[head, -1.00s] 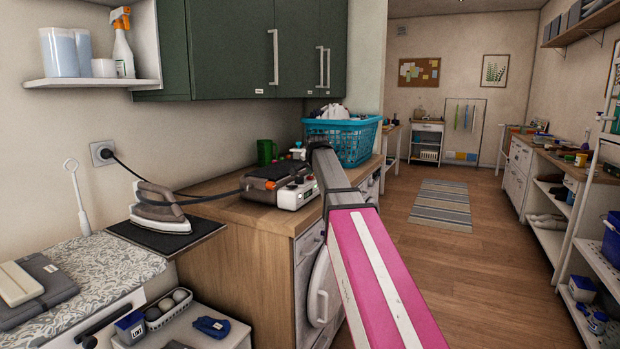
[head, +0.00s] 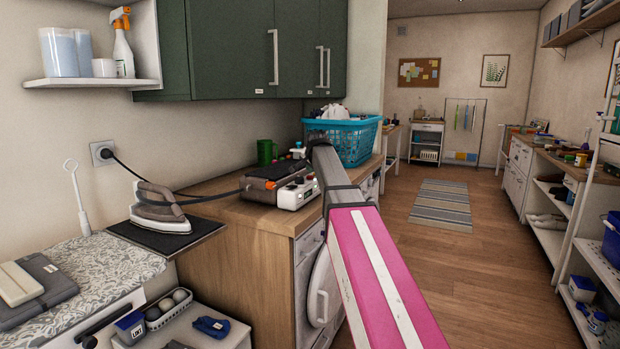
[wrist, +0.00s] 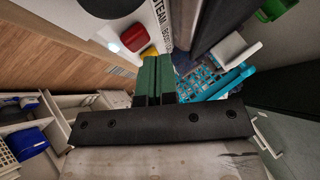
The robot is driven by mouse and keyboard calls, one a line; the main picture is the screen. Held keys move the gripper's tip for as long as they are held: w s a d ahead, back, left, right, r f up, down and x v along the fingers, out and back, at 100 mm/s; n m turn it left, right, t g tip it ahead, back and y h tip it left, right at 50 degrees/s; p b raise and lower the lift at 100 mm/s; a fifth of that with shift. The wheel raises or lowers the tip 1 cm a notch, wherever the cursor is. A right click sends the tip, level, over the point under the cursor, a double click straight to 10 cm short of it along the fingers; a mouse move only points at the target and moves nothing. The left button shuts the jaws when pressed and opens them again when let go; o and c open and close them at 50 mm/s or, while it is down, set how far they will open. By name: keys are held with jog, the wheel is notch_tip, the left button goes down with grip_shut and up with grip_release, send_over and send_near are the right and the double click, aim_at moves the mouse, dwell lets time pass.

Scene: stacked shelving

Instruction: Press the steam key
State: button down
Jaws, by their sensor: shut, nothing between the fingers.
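In the head view, the steam iron station (head: 293,195), with a white front panel and dark top, sits on the wooden counter. In the wrist view, its white panel (wrist: 108,32) carries a red key (wrist: 133,38), a smaller yellow key (wrist: 149,52) and lettering reading STEAM and BOOST. I cannot tell which key the STEAM label belongs to. My gripper (wrist: 157,58) has its green fingers shut together and empty, tips close to the yellow key. Whether they touch it I cannot tell. In the head view my arm hides the gripper.
An iron (head: 158,208) rests on a dark mat at the left, with a black cord running along the counter.

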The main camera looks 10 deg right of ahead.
aim_at(311, 176)
jog(key=shift+r, duration=0.3)
jog(key=shift+r, duration=2.4)
